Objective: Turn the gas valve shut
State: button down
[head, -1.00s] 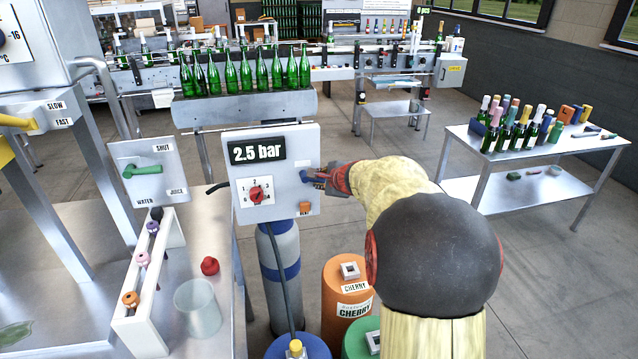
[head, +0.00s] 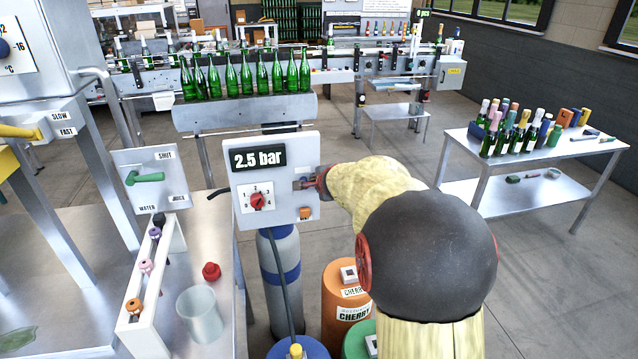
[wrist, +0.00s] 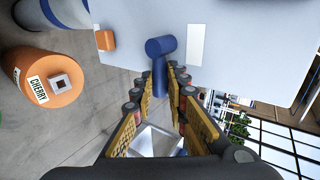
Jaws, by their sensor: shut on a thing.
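The gas valve is a blue T-shaped handle (wrist: 161,48) on the white panel (head: 240,212) with the "2.5 bar" display (head: 257,157). In the wrist view its round head sits against the panel, and its stem runs down between my fingertips. My gripper (wrist: 160,84) is shut on that stem. In the head view my gripper (head: 310,184) is at the panel's right side and hides most of the handle. A red dial (head: 257,200) is on the panel's lower left.
A grey gas cylinder (head: 282,300) with a blue band stands below the panel. An orange cherry drum (head: 345,325) stands to its right. A green water/juice lever (head: 147,177) is on a plate at left. Green bottles (head: 247,75) line a shelf behind.

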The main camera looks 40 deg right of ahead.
jog(key=c, duration=1.8)
grip_release()
jog(key=shift+o, duration=0.2)
jog(key=v, duration=1.2)
jog(key=shift+f, duration=0.1)
